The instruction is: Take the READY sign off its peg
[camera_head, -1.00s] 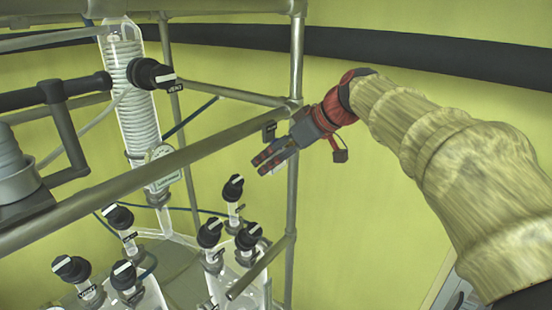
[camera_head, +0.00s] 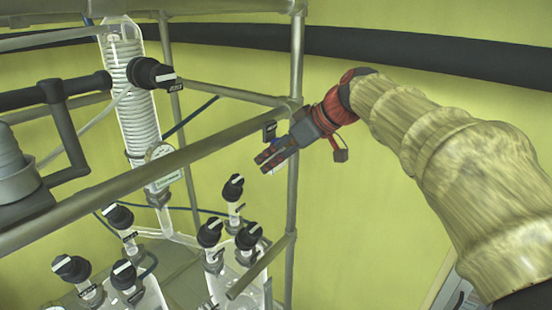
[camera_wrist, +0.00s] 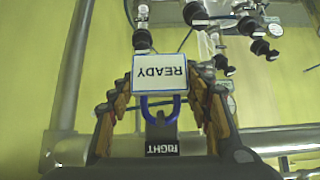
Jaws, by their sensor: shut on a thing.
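The READY sign (camera_wrist: 160,73) is a white plate with a blue edge, upside down in the wrist view. A blue loop (camera_wrist: 161,108) joins it and reaches toward the dark block labelled RIGHT (camera_wrist: 162,138). Whether the loop is around the peg is hard to tell. My gripper (camera_wrist: 160,92) is shut on the sign, with one finger at each side edge. The sign is mostly hidden there behind the fingers.
A metal pipe frame (camera_head: 292,190) stands beside my gripper. Glass vessels with black valve knobs (camera_head: 210,233) are below and left. A coiled glass condenser (camera_head: 135,85) stands at the left. The yellow wall side to the right is open.

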